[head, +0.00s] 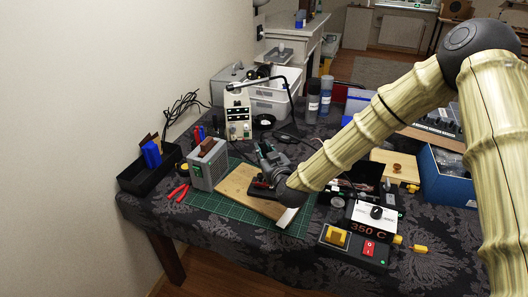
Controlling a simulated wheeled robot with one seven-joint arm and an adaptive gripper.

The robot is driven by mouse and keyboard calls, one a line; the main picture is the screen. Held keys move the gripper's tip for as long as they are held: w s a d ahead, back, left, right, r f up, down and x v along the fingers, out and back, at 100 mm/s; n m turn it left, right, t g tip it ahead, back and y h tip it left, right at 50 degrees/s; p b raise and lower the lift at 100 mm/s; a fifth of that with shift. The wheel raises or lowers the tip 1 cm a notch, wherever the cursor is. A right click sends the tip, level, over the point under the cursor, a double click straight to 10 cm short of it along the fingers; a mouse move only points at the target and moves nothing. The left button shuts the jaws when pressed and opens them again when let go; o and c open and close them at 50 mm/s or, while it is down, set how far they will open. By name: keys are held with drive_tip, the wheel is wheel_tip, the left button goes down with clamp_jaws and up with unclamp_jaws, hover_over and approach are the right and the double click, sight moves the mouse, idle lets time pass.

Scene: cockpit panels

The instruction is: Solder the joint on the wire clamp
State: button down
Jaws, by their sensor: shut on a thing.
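My gripper (265,160) is over the wooden board (236,184) on the green cutting mat (215,210). It is shut on what looks like the soldering iron. The iron is small and dark here and mostly hidden by my gripper and wrist. A black cord runs from the cream soldering station (238,112) toward my arm. The wire clamp and its joint cannot be made out; dark parts of the gripper cover that area. A pale strip (287,217) shows at the board's front right edge.
A grey box with vents (208,165), red pliers (178,191) and a black tray (148,172) are at left. A control box marked 350 C (367,229) with a red switch is at front right. Spray cans (326,92) and a white bin (272,97) stand behind.

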sight(264, 142)
drive_tip(key=shift+r+p, duration=1.65)
drive_tip(key=shift+r, duration=1.9)
